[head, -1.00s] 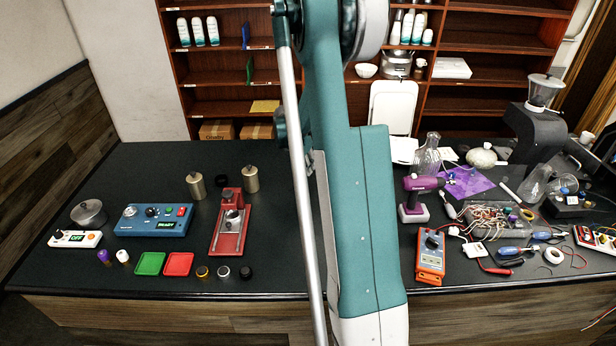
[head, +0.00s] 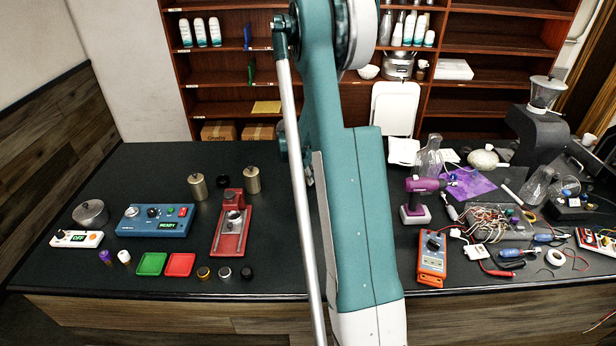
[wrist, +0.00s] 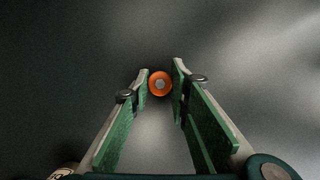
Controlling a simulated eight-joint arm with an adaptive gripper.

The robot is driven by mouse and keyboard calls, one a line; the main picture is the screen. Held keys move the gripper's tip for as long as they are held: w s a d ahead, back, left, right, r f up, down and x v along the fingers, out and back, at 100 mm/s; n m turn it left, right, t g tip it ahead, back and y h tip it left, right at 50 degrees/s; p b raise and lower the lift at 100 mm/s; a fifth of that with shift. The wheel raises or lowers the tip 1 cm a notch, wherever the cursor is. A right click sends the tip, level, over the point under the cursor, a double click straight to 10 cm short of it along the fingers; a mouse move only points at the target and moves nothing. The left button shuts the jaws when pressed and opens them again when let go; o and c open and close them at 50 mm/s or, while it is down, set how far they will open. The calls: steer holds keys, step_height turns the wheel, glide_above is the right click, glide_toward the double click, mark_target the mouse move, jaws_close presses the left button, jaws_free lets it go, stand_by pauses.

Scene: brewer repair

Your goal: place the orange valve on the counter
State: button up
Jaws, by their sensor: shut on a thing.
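The orange valve (wrist: 160,84) shows in the wrist view as a small orange ring with a grey centre. It sits between the fingertips of my gripper (wrist: 159,80), which is shut on it. The blurred dark grey surface behind it looks like the counter; I cannot tell how far it is or whether the valve touches it. In the head view the dark counter (head: 90,265) runs across the picture. My gripper and the valve do not show in that view, where my arm fills the middle.
On the left of the counter stand a blue control box (head: 155,220), a red device (head: 230,225), and green (head: 152,264) and red (head: 180,265) trays. On the right are a purple drill (head: 422,195), an orange meter (head: 432,255) and tangled wires (head: 490,222). The left front has bare patches.

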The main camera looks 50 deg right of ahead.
steer(key=shift+f, duration=0.2)
steer(key=o, duration=1)
steer(key=shift+c, duration=0.2)
steer(key=shift+r, duration=0.1)
steer(key=v, duration=1.2)
steer(key=shift+s, duration=0.1)
steer(key=shift+r, duration=0.15)
